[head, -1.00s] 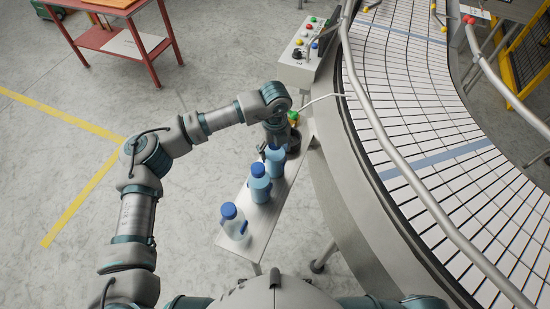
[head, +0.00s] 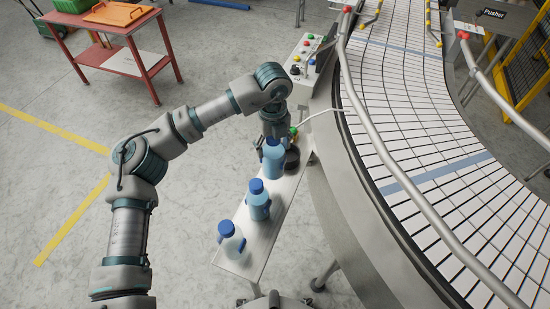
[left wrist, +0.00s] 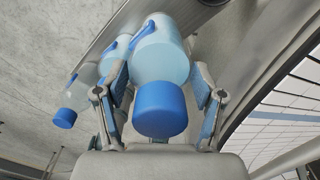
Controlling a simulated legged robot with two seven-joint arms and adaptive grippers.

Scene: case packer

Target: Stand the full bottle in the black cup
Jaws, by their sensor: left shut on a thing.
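My left gripper (head: 272,138) is shut on the far blue bottle (head: 274,160), which is upright or nearly so and seems raised off the narrow bench. In the left wrist view my fingers (left wrist: 158,84) flank this bottle (left wrist: 160,52), its blue cap (left wrist: 160,109) towards the camera. The black cup (head: 292,158) stands on the bench's far end, just right of the held bottle and partly hidden by it. A second blue-filled bottle (head: 258,205) stands mid-bench. A paler bottle (head: 232,243) stands at the near end. My right gripper is out of view.
The narrow bench (head: 247,262) runs beside the curved conveyor (head: 420,130) and its rail. A control box (head: 303,62) with coloured buttons stands beyond the cup. A red table (head: 110,60) is at the back left. The floor to the left is clear.

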